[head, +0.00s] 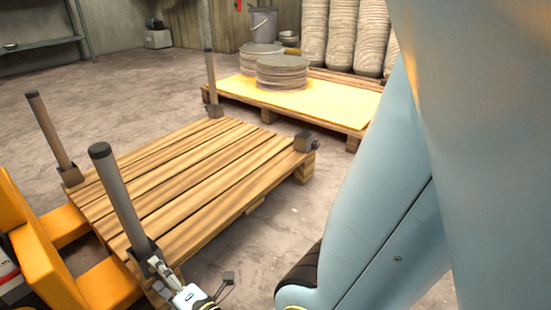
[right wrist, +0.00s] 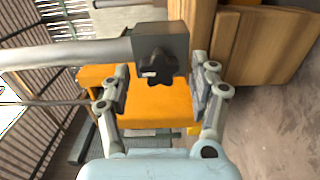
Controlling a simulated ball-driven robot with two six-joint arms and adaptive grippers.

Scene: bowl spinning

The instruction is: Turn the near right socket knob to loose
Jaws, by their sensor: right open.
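The near socket (head: 143,252) sits at the front corner of the slatted pallet (head: 190,175) and holds a grey upright post (head: 120,200). In the right wrist view the socket block (right wrist: 168,38) carries a dark star-shaped knob (right wrist: 157,67), with the post (right wrist: 70,54) running out to the left. My right gripper (head: 192,276) is at this socket. In the right wrist view the gripper (right wrist: 161,78) is open, one finger on each side of the knob, with visible gaps. My left gripper is not in view.
Other posts (head: 50,135) (head: 210,80) stand at pallet corners; the right corner socket (head: 305,142) has no post. Orange forks (head: 105,285) reach under the pallet. A second pallet (head: 330,113) bears stacked discs (head: 282,72). My pale blue arm covers the right side.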

